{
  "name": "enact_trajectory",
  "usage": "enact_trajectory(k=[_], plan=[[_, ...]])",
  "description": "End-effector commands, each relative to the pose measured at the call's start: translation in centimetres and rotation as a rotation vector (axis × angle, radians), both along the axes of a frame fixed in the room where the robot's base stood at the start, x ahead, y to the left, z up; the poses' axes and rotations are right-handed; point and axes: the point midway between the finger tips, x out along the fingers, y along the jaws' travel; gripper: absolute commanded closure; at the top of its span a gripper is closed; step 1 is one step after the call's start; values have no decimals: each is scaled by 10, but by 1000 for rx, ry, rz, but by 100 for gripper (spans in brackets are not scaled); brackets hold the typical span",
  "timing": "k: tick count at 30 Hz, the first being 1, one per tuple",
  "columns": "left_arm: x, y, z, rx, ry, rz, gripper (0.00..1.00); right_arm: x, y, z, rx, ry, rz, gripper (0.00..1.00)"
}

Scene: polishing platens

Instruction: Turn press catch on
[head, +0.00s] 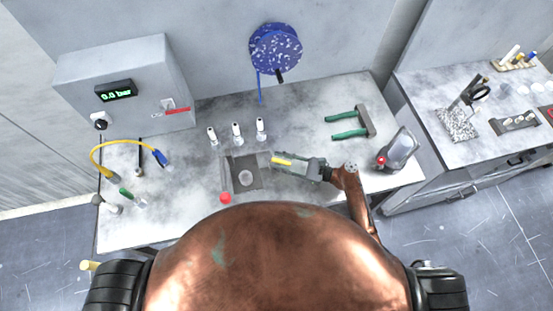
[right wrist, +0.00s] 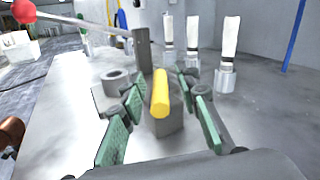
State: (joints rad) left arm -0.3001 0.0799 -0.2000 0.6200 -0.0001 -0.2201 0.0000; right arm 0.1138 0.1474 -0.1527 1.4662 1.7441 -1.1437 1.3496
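The yellow catch (head: 282,160) of the small bench press shows at the tip of my right gripper (head: 291,164). In the right wrist view the yellow catch (right wrist: 160,92) is a bar on a grey block, between the green-padded fingers of the right gripper (right wrist: 162,102). The fingers are open, with a gap on each side of the bar. The press base (head: 237,160) lies left of the gripper, and its lever ends in a red ball (head: 225,198). The lever's red ball also shows in the right wrist view (right wrist: 24,12). My left gripper is not in view.
Several white-topped bottles (head: 236,131) stand behind the press. A grey cabinet (head: 125,85) reading 0.0 bar and a yellow hose (head: 105,152) are at left.

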Motion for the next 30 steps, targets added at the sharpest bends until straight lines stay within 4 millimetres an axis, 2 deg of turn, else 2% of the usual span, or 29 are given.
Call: enact_trajectory(k=[4, 14, 26, 30], plan=[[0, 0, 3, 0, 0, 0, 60, 3, 11, 0, -1, -1, -1, 70], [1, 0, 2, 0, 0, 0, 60, 4, 13, -1, -2, -1, -3, 71], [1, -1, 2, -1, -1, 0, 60, 4, 13, -1, -2, -1, -2, 99], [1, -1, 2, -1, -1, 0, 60, 4, 13, -1, -2, 0, -2, 100]])
